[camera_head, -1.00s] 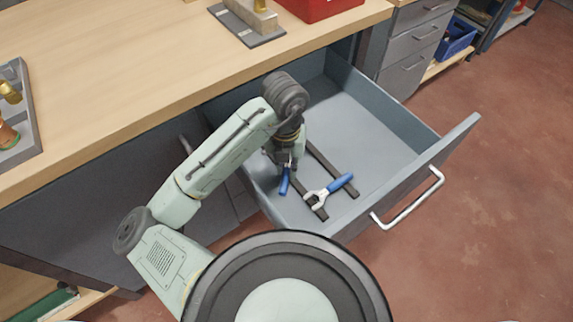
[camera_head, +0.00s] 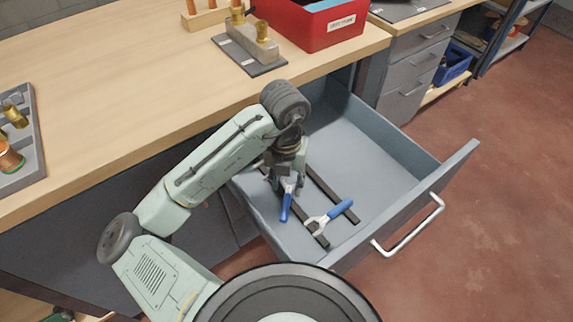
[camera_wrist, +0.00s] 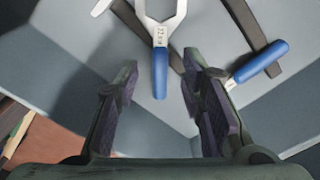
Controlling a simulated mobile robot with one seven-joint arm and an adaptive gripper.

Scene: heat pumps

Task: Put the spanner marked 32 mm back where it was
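A spanner with a blue handle (camera_wrist: 160,74) lies in the open drawer, its open jaw pointing up the wrist view. The small marking on its neck seems to read 32 mm, though it is hard to make out. It crosses a dark strip (camera_wrist: 181,62). In the head view its handle (camera_head: 286,207) shows just below my gripper (camera_head: 287,180). In the wrist view my gripper (camera_wrist: 161,75) is open, with the end of the handle between the two fingers and a gap on both sides.
The grey drawer (camera_head: 395,212) is pulled out under the wooden workbench (camera_head: 130,110), with bare floor in its right part. Two dark strips (camera_head: 325,188) cross its floor. A red box (camera_head: 318,25) and a grey stand (camera_head: 250,50) are on the bench above.

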